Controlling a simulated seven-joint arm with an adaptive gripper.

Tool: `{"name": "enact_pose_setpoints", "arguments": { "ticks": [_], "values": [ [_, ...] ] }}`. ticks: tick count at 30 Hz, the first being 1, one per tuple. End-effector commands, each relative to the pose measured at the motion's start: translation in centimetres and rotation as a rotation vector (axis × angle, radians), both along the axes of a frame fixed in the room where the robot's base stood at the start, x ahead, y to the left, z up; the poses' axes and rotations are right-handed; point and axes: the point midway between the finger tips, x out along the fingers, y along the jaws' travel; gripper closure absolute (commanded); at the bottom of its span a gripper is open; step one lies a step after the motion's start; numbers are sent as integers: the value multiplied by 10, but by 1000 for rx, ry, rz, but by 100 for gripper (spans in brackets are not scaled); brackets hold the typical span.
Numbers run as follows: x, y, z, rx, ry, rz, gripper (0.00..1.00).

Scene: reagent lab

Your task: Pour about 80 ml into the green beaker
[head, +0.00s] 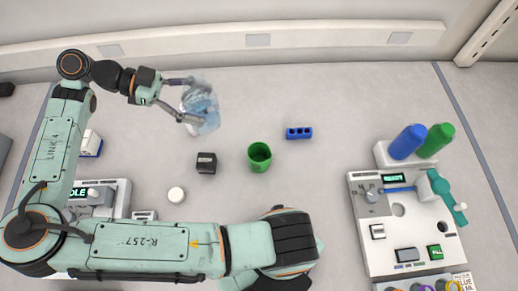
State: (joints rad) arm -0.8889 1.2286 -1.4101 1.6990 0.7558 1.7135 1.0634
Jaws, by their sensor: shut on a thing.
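The green beaker (259,157) stands upright on the bench, near the middle of the head view; whether anything is in it is too small to tell. My gripper (190,101) is at the upper left of the beaker, shut on a clear vessel (204,104) with pale blue liquid. The vessel looks tilted. It is apart from the green beaker, and its far side and rim are hard to make out.
A black block (206,163) and a white round cap (176,195) lie left of the beaker. A blue holder (299,133) lies to its right. Blue (407,142) and green (436,140) bottles stand by a white device panel (405,225). The bench right of the blue holder is clear.

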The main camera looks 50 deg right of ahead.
Motion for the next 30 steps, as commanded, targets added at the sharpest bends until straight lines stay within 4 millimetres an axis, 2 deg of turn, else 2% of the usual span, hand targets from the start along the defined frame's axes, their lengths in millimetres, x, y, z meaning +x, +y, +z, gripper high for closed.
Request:
{"name": "enact_pose_setpoints", "arguments": {
  "ticks": [8,21,25,30],
  "values": [
    [-1,0,-49,7,0,0,78],
    [-1,0,-154,0,1,-3,78],
    [0,0,-174,-1,0,-1,78],
    [0,0,-183,-1,-1,0,78]
  ]
}}
